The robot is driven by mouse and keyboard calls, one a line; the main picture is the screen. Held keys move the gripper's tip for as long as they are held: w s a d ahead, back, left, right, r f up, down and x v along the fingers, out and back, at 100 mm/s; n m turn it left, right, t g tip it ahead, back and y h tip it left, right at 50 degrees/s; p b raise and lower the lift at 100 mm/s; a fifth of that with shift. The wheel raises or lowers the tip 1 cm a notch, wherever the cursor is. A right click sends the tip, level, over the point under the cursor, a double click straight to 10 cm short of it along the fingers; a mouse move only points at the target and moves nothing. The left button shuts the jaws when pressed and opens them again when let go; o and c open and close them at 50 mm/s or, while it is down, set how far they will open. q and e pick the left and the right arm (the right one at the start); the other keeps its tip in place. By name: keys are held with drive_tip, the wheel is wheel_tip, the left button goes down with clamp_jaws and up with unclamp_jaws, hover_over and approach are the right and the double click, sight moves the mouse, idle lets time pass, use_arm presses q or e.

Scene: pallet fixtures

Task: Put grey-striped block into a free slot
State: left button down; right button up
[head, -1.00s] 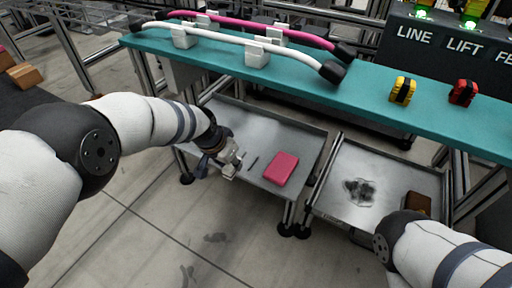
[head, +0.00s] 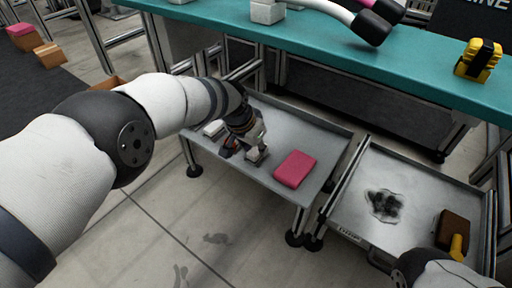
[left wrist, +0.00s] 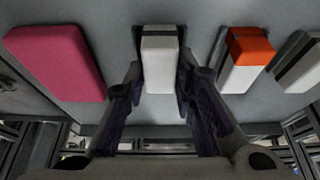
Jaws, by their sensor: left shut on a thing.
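The grey-striped block (left wrist: 160,65) is white with a grey band near its far end in the left wrist view. It sits between the two fingers of my left gripper (left wrist: 160,105), which is shut on it. In the head view my left gripper (head: 255,150) is low over the left metal tray (head: 285,128), and the block shows only partly at its fingertips. I cannot tell whether the block touches the tray. My right gripper is out of view; only part of that arm shows at the bottom right. I see no clear slot.
A pink block (head: 295,168) lies right of my left gripper. An orange-and-white block (left wrist: 247,60) and another striped block (left wrist: 300,62) lie on its other side. A second tray (head: 350,205) holds a dark smudge and a brown brush-like object (head: 452,229). A teal bench (head: 330,50) runs behind.

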use_arm(q)
drive_tip(key=c, duration=1.3)
unclamp_jaws()
